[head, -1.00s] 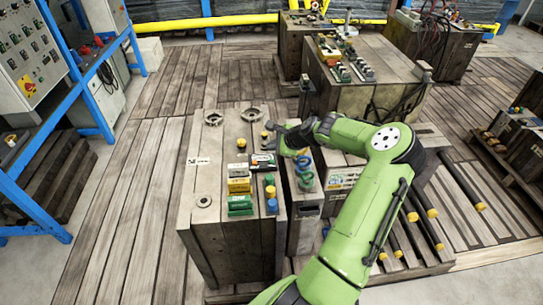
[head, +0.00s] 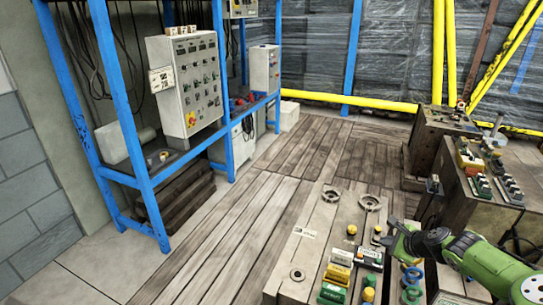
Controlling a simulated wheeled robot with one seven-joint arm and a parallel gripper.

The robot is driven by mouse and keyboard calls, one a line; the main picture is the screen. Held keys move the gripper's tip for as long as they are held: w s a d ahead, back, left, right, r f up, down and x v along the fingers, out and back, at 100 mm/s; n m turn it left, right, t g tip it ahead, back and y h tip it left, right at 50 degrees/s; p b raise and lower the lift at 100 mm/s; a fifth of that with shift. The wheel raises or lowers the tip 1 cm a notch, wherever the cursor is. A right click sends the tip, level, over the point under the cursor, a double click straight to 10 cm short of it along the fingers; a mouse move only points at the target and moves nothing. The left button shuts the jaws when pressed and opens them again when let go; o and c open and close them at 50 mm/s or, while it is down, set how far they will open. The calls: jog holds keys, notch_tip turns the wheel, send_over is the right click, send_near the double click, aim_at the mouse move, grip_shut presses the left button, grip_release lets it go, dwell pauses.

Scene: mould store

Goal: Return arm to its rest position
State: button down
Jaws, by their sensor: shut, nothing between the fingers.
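My green arm reaches in from the lower right corner of the head view. My gripper (head: 387,233) is dark, small in the picture and shut with nothing held. It points left over the right part of a worn mould block (head: 313,245). I cannot tell its exact height above the block. The arm's lower links are out of view.
The block top carries yellow, green and blue fittings (head: 338,272) and two metal rings. More mould blocks (head: 488,205) stand at the right. A blue frame (head: 148,200) with grey control cabinets (head: 188,85) stands left. The plank floor (head: 235,225) between is clear.

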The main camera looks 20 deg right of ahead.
jog(key=w+a+r+n+g+p, duration=0.1)
jog(key=a+r+n+g, duration=0.1)
jog(key=a+r+n, duration=0.4)
jog(key=a+r+n+g+p, duration=0.1)
jog(key=a+n+g, duration=0.15)
jog(key=a, duration=0.55)
jog(key=s+a+r+n+h+p, duration=0.1)
jog(key=s+a+r+n+p, duration=0.1)
jog(key=s+a+r+n, duration=0.35)
jog(key=s+a+r+n+h+p, duration=0.1)
jog(key=s+a+r+n, duration=0.1)
jog(key=a+r+n, duration=0.4)
jog(key=s+a+r+n+y+p, duration=0.1)
jog(key=s+a+r+n, duration=0.2)
jog(key=s, duration=0.5)
jog(key=s+a+r+n+p, duration=0.2)
jog(key=s+a+r+n, duration=0.1)
jog(key=s+a+r, duration=0.2)
jog(key=s+a+t, duration=0.1)
jog(key=s+a, duration=0.1)
jog(key=s, duration=0.2)
jog(key=shift+a+r+n+y, duration=0.25)
jog(key=shift+r+n+y, duration=0.15)
jog(key=shift+s, duration=0.1)
